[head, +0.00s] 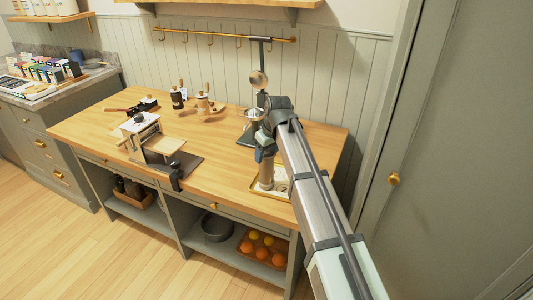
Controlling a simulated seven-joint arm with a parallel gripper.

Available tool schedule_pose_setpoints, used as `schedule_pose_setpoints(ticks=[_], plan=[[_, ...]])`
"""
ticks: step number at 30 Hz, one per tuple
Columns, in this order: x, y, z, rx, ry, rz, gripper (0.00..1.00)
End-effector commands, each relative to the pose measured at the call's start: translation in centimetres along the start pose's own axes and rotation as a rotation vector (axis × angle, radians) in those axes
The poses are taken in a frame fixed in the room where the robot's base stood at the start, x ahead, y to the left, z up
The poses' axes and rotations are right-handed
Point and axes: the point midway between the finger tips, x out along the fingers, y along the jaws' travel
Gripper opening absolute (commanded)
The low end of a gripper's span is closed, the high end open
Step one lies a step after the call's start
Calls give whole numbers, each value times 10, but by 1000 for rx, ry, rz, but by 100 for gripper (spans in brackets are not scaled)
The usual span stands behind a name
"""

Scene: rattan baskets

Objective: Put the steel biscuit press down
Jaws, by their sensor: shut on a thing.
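The steel biscuit press (266,174) is a pale metallic cylinder hanging upright below my gripper (265,154), near the right front of the wooden worktop. My gripper is shut on its upper part; the fingers are small and dark here, and my arm hides part of the area. A shallow tray with a gold-coloured rim (256,193) lies below and around the press in the picture. I cannot tell whether the press touches the tray.
A tall lever press (258,79) stands close behind my gripper. A white-topped device with a wooden board (165,144) stands left on the worktop (225,180). Hand mills (203,102) stand at the back. The worktop between the board and tray is clear. Oranges (262,254) and a bowl (217,228) sit below.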

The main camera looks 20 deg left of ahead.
Motion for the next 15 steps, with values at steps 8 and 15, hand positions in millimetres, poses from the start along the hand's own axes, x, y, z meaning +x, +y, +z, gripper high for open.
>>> schedule_pose_setpoints(ticks=[8,15], plan=[[0,0,0,0,1,0,0],[2,0,0,0,0,0,72]])
